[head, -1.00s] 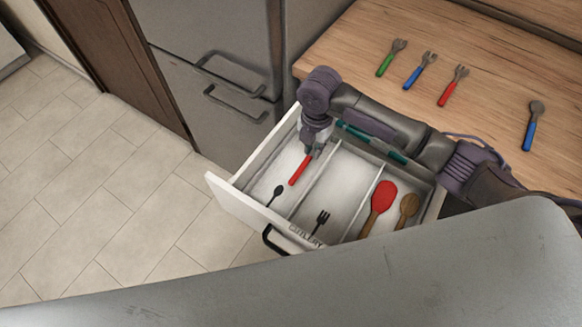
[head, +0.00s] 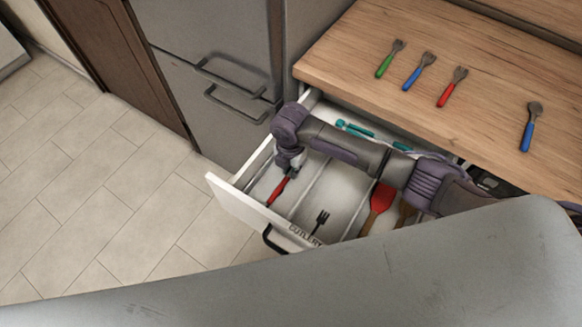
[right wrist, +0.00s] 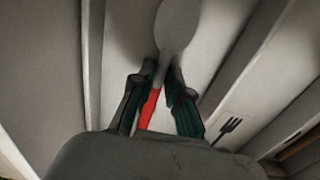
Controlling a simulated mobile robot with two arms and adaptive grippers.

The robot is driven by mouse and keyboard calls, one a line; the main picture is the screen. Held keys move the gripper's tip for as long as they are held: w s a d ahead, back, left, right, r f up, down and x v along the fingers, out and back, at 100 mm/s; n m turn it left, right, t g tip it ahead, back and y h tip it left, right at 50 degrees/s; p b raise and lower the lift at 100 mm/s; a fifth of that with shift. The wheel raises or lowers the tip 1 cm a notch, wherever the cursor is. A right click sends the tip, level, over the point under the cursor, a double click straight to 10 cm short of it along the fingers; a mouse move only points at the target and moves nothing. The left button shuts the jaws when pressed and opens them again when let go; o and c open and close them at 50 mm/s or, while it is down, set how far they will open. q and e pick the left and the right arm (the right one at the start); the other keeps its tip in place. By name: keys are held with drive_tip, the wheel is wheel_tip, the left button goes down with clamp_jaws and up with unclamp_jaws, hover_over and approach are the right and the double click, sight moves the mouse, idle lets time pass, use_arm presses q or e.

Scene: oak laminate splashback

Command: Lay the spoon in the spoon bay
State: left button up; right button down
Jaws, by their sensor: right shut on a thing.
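My right gripper (head: 292,172) is over the left compartment of the open drawer, shut on a spoon with a red handle (head: 278,190). In the right wrist view the fingers (right wrist: 160,108) close around the spoon's neck and handle, and its grey bowl (right wrist: 180,25) points away from the gripper. The left compartment, the spoon bay (head: 262,188), showed a black spoon mark earlier; it is now covered. I cannot tell whether the spoon touches the bay floor. My left gripper is not in view.
The middle bay has a fork mark (head: 320,218). The right bay holds a red spatula (head: 380,198) and a partly hidden wooden spoon (head: 405,213). Teal utensils (head: 355,129) lie at the back. On the counter (head: 340,62) lie several forks and a blue-handled spoon (head: 530,125).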

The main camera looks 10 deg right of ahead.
drive_tip(key=shift+f, duration=0.15)
drive_tip(key=c, duration=1.1)
unclamp_jaws()
drive_tip(key=shift+c, duration=0.2)
wheel_tip(320, 180, up, 12)
